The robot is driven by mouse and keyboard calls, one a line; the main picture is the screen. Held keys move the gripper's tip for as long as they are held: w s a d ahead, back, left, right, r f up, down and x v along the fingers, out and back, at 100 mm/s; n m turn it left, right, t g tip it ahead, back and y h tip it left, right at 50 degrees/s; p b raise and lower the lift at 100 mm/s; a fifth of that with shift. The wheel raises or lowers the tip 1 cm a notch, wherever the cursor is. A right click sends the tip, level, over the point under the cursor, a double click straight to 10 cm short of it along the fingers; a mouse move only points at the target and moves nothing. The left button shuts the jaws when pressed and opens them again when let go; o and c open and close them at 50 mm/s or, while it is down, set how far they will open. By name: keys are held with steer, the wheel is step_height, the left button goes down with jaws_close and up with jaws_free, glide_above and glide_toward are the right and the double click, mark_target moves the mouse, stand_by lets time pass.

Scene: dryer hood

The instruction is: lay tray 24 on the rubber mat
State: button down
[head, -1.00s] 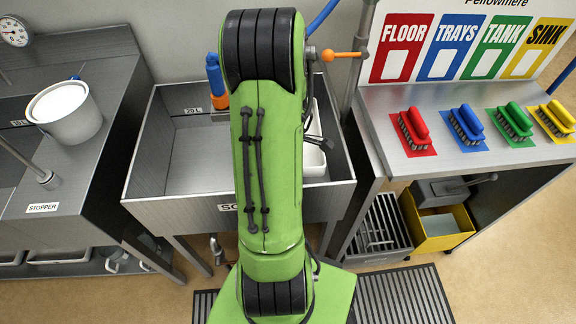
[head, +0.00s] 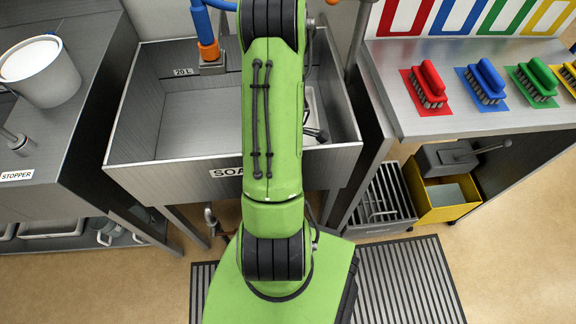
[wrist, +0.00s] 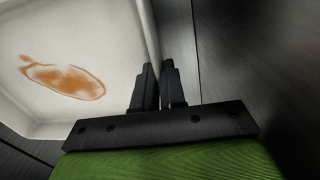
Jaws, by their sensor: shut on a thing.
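A white tray (wrist: 105,28) with an orange-brown stain on its inside fills the left of the wrist view. My gripper (wrist: 158,78) is shut on its rim, one finger each side of the wall. No number is readable on the tray. A dark ribbed mat (head: 408,285), seemingly the rubber mat, lies on the floor in front, partly covered by my base.
The steel sink (head: 140,150) has high walls around the tray. A bench with coloured brushes (head: 428,85) stands right, with a grate and yellow bucket (head: 450,200) below. A counter with a white pail (head: 42,72) stands left. Floor at right front is clear.

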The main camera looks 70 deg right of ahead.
step_height(320, 180, down, 6)
steer(key=shift+r+b, duration=0.25)
steer(key=shift+b, duration=0.5)
steer(key=c, duration=1.2)
jaws_free()
steer(key=shift+r, duration=0.1)
step_height(320, 180, up, 16)
steer(key=p, duration=0.5)
steer(key=shift+a+f+p, duration=0.1)
steer(key=shift+f+p, duration=0.15)
steer(key=shift+p, duration=0.05)
